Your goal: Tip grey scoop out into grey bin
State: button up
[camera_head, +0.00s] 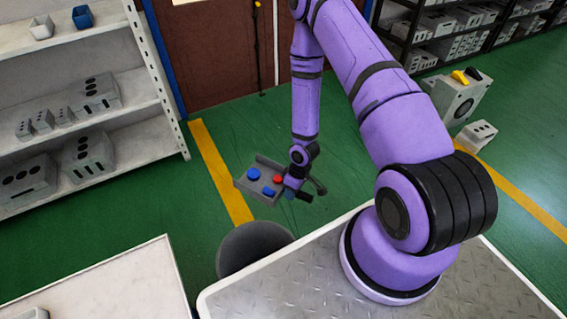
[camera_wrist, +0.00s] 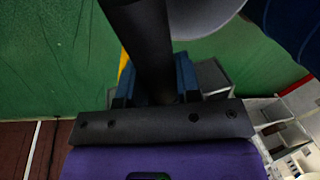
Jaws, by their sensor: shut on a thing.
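The grey scoop (camera_head: 262,163) is held in the air in the head view, its open side facing up towards the camera. Blue pieces (camera_head: 253,174) and a red piece (camera_head: 277,179) lie in it. My gripper (camera_head: 293,188) is shut on the scoop's black handle, which also shows in the wrist view (camera_wrist: 145,45) between the blue fingers. The grey bin (camera_head: 232,248) stands on the floor, nearer the camera than the scoop and slightly left of it. The table edge hides part of the bin, and its inside is only partly seen.
A white shelf (camera_head: 140,100) with grey parts stands at the left. A metal-topped table (camera_head: 290,285) lies in front, and a white table (camera_head: 110,280) at the lower left. Green floor (camera_head: 330,150) is clear around the scoop. Dark racks (camera_head: 405,40) stand at the back right.

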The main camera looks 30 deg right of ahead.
jog(key=s+f+n, duration=0.3)
jog(key=s+f, duration=0.5)
jog(key=f, duration=0.3)
jog(key=s+f+n, duration=0.3)
jog(key=s+f, duration=0.4)
jog(key=f, duration=0.3)
jog(key=w+a+r+m+g+h, duration=0.1)
jog(key=w+a+r+g+h, duration=0.6)
jog(key=a+r+h, duration=0.5)
jog(key=shift+w+a+m+g, duration=0.25)
jog(key=shift+a+m+g, duration=0.15)
jog(key=shift+g, duration=0.3)
dwell(1.8)
